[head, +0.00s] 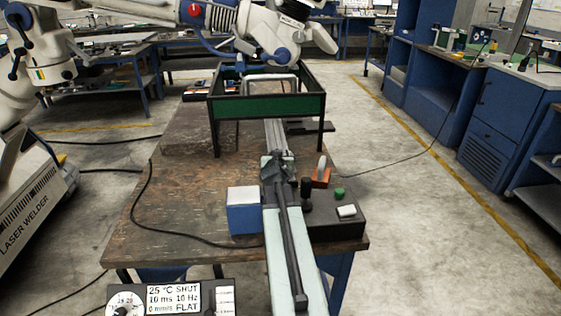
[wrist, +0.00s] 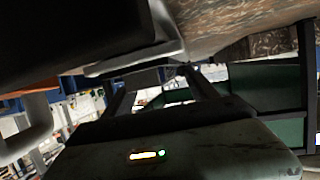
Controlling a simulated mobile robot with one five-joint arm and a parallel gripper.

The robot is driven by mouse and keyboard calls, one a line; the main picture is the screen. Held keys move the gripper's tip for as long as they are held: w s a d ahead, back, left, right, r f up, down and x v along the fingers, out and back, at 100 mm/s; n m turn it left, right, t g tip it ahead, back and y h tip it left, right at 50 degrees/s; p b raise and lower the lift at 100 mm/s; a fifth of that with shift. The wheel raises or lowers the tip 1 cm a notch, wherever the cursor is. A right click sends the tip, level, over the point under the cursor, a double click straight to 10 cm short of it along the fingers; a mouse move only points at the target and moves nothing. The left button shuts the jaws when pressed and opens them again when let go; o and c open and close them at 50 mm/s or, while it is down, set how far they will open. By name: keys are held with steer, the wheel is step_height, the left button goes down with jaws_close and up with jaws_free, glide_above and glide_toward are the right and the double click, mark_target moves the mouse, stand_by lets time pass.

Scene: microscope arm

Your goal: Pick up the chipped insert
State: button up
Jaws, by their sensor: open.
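I cannot make out the chipped insert in either view. My gripper (wrist: 160,86) shows in the wrist view as two dark fingers standing apart, with nothing clearly between them. The frame's green wall also shows at the right of the wrist view (wrist: 284,132).
The wooden bench (head: 185,195) holds a blue box with a white top (head: 243,212) left of my arm. Right of it are an orange block (head: 320,178) and a dark control box (head: 335,222). A white microscope (head: 285,30) hangs above the frame. A black cable crosses the bench's left side.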

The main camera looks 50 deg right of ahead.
steer(key=shift+s+d, duration=0.1)
jaws_close()
steer(key=shift+r, duration=0.1)
